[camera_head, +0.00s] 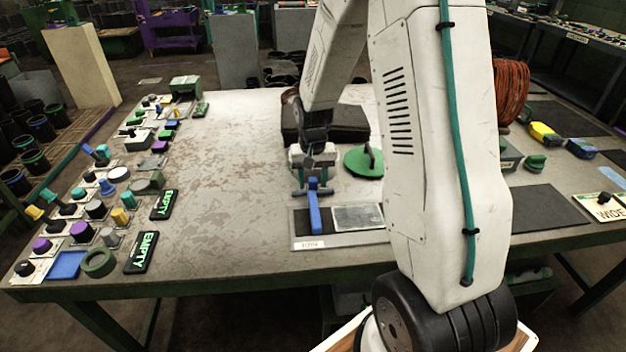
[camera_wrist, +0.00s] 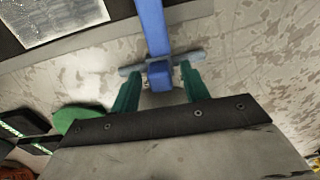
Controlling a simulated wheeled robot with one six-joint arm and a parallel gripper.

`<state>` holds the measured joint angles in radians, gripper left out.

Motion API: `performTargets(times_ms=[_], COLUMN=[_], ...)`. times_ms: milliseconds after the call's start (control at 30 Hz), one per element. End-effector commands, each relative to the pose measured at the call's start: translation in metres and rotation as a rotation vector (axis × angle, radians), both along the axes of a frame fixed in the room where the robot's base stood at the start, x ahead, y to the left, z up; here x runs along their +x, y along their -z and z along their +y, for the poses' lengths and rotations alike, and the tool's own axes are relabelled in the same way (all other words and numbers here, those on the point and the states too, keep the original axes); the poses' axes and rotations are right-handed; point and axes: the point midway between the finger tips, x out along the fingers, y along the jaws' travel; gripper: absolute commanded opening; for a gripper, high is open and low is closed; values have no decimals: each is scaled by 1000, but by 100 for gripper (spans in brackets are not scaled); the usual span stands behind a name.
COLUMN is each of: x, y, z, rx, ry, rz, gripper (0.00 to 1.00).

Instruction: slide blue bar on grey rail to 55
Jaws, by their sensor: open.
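The blue bar (camera_head: 314,208) stands out over a dark panel with a label at its front edge. In the wrist view the blue bar (camera_wrist: 153,30) runs down from the top edge to a blue block end with a grey-blue crosspiece (camera_wrist: 133,69). My gripper (camera_head: 313,188) is at the far end of the bar. Its two green fingers (camera_wrist: 158,85) stand on either side of the bar's block end, open, with small gaps beside it. A grey rail and its scale marks cannot be made out.
A grey printed plate (camera_head: 358,217) lies right of the bar on the same panel (camera_head: 340,238). A green disc (camera_head: 362,162) with an upright handle and a dark case (camera_head: 345,122) are behind. Knobs and "EMPTY" signs (camera_head: 142,252) fill the left side. The table middle-left is clear.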

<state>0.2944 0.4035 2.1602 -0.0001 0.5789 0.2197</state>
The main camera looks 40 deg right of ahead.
Motion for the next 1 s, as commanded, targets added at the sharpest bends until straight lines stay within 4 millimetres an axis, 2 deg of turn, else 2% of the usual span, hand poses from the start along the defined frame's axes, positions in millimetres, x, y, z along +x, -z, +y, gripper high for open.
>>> performTargets(times_ms=[300, 500, 1000], x=[1, 0, 0], y=[-49, -72, -76], z=[-1, 0, 0], rx=[-2, -1, 0], ry=[0, 0, 0], rz=[-6, -2, -1], gripper=[45, 45, 45])
